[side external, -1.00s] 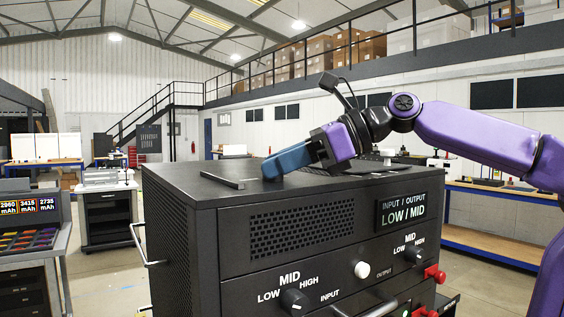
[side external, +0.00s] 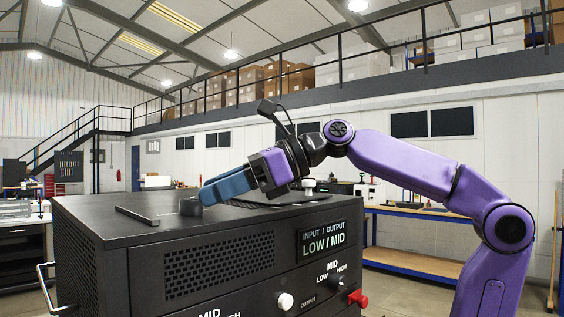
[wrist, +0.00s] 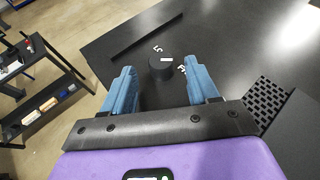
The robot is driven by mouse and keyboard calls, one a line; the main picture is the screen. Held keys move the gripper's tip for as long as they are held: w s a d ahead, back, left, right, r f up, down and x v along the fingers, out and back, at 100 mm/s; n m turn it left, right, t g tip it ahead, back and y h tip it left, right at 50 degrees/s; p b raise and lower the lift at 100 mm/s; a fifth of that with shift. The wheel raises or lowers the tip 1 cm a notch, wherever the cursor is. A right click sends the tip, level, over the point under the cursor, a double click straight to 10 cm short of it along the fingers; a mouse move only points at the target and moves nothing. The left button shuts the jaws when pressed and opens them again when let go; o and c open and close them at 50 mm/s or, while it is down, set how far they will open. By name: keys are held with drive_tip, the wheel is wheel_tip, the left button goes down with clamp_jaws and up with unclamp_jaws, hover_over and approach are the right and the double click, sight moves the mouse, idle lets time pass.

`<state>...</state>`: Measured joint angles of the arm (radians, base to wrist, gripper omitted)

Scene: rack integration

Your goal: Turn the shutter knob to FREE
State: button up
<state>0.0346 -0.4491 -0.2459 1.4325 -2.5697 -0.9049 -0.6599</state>
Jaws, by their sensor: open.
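A short round black knob (side external: 190,206) with a pale pointer mark stands on the flat top of the black cabinet (side external: 85,215). In the wrist view the knob (wrist: 160,70) sits between my two blue fingers, near their tips, with clear gaps on both sides. Small white markings lie on the cabinet top beside it, too small to read with certainty. I see no legible FREE label. My gripper (side external: 208,191) is open and tilted down toward the knob; it also shows in the wrist view (wrist: 166,74). It holds nothing.
A thin black bar (side external: 137,216) lies on the cabinet top. The cabinet front has a LOW / MID display (side external: 322,239), a white knob (side external: 285,301) and a red part (side external: 358,298). A shelf cart (wrist: 40,90) stands left in the wrist view.

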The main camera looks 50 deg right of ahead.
drive_tip(key=v, duration=1.4)
drive_tip(key=shift+d+r, duration=0.1)
